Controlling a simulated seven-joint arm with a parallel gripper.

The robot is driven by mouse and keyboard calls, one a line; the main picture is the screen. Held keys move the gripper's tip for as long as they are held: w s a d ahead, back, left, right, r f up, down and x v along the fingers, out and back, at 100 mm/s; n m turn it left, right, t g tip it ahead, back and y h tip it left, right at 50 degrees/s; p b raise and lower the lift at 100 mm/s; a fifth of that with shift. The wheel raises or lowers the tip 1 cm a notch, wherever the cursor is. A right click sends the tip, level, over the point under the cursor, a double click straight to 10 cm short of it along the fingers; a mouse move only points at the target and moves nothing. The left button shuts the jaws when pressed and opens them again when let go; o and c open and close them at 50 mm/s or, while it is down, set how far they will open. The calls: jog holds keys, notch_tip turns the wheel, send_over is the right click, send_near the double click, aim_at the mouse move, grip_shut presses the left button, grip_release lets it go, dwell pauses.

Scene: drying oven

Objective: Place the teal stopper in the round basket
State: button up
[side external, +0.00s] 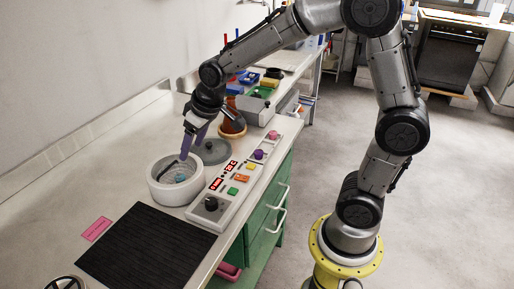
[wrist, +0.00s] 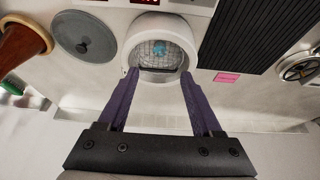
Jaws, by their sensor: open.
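The round basket (side external: 153,183) is a white-walled round vessel with a mesh-like inside, standing on the bench left of the control panel. It also shows at the top of the wrist view (wrist: 182,36). The teal stopper (side external: 180,178) lies inside it and shows as a small teal shape on the mesh in the wrist view (wrist: 159,48). My gripper (side external: 183,158) has purple fingers and is at the basket's rim. In the wrist view its fingers (wrist: 160,82) are spread wide and empty, with the stopper beyond their tips. I cannot tell whether a finger touches the rim.
A grey round lid (side external: 212,151) lies behind the basket. A control panel (side external: 236,178) with coloured buttons and knobs runs along its right. A black ribbed mat (side external: 145,248) and a pink label (side external: 97,229) lie in front. A brown conical object (side external: 232,124) stands farther back.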

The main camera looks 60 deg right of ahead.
jog(key=s+r, duration=0.3)
jog(key=s, duration=0.9)
jog(key=s+r, duration=0.3)
jog(key=s, duration=0.9)
jog(key=shift+a+t, duration=0.25)
jog(key=shift+t, duration=0.15)
